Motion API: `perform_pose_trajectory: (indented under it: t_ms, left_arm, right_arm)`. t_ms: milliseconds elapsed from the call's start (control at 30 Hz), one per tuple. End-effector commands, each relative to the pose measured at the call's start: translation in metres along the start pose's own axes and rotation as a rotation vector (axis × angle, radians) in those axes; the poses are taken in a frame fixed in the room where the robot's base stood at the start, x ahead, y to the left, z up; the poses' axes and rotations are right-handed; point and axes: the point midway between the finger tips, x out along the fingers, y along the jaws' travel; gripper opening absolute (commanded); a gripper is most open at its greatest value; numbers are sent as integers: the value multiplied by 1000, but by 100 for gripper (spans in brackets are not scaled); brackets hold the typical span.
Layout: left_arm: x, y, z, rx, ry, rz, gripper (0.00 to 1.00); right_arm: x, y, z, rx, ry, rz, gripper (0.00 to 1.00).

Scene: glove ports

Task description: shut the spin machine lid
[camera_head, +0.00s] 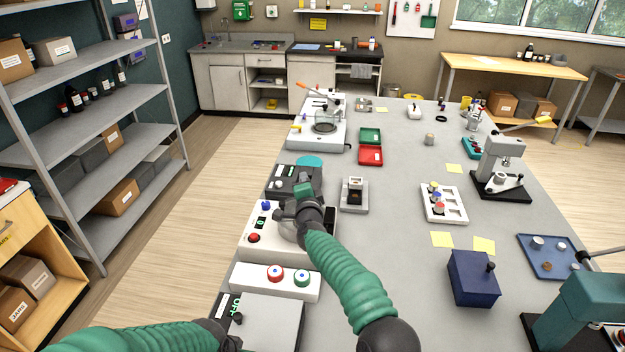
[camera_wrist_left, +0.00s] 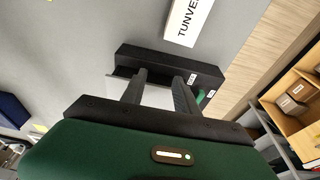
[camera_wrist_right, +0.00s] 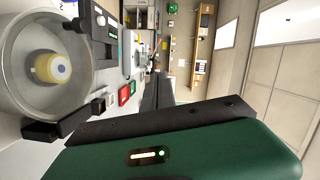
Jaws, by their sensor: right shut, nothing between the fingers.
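The spin machine (camera_head: 262,245) is a white box on the left side of the table, with a red button, a green display and a blue knob. Its round bowl (camera_wrist_right: 20,85) fills the left of the right wrist view, with a pale yellow hub inside. In the head view my right arm hides much of the bowl, and I cannot make out the lid clearly. My right gripper (camera_head: 304,191) is shut and empty, just beyond the bowl; its fingers show in the right wrist view (camera_wrist_right: 156,88).
A white two-button box (camera_head: 275,281) stands in front of the spin machine. A dark device (camera_head: 286,180) with a teal disc lies behind it. A small grey stand (camera_head: 354,194) and a white tray (camera_head: 443,204) stand to the right. The table middle has free room.

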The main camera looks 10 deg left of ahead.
Motion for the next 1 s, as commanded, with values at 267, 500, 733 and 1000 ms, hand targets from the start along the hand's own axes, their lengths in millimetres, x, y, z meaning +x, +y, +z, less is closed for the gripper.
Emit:
perform_pose_trajectory:
  t_ms: [267, 500, 733, 1000]
  left_arm:
    - [4, 0, 1, 0, 0, 0, 36]
    - [5, 0, 1, 0, 0, 0, 36]
    - [5, 0, 1, 0, 0, 0, 36]
    - [5, 0, 1, 0, 0, 0, 36]
  right_arm:
    - [4, 5, 15, 0, 0, 0, 0]
    - [5, 6, 20, 0, -1, 1, 0]
    - [5, 6, 19, -1, 0, 0, 0]
    - [5, 6, 19, -1, 0, 1, 0]
